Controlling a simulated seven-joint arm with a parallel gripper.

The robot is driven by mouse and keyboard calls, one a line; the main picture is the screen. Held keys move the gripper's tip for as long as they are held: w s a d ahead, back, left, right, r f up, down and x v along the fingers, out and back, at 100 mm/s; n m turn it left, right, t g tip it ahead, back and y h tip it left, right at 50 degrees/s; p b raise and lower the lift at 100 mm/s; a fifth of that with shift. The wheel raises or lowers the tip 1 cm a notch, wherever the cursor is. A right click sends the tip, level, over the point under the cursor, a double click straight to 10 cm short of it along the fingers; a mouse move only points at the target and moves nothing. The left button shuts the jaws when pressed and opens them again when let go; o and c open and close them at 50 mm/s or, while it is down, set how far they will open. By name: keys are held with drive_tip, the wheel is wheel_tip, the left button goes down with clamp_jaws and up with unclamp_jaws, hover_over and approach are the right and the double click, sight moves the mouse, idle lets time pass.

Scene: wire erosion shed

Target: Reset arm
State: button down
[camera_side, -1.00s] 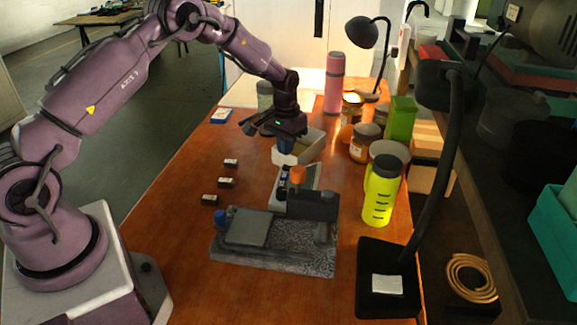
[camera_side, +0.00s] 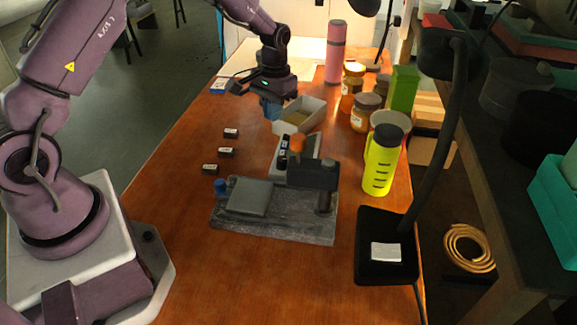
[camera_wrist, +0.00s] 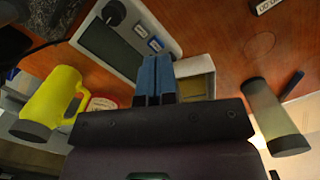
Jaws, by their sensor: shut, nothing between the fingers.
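My gripper (camera_side: 271,110) hangs above the table, just left of the open cardboard box (camera_side: 302,114). Its blue fingers are shut with nothing between them. They also show close together in the wrist view (camera_wrist: 155,80), with the box (camera_wrist: 198,72) partly hidden behind them. In the side view I cannot tell exactly how high the fingertips are above the wood. My arm reaches in from the upper left, and its upper part is cut off by the frame.
A grey machine (camera_side: 245,226) with an orange knob stands in front of the box. Several small black blocks (camera_side: 226,152) lie left. A yellow bottle (camera_side: 379,165), jars (camera_side: 365,110), pink flask (camera_side: 335,55) and black lamp (camera_side: 388,235) line the right side. The left front wood is clear.

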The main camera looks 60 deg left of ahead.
drive_tip(key=s+d+r+m+t, duration=0.1)
drive_tip(key=s+d+r+t, duration=0.2)
drive_tip(key=s+d+r, duration=0.3)
drive_tip(key=s+d+r+m+t, duration=0.2)
drive_tip(key=s+d+r, duration=0.4)
drive_tip(key=s+r, duration=1.1)
drive_tip(key=shift+s+d+t, duration=0.15)
drive_tip(key=shift+s+t, duration=0.6)
drive_tip(key=shift+t, duration=0.05)
drive_tip(key=shift+f, duration=0.15)
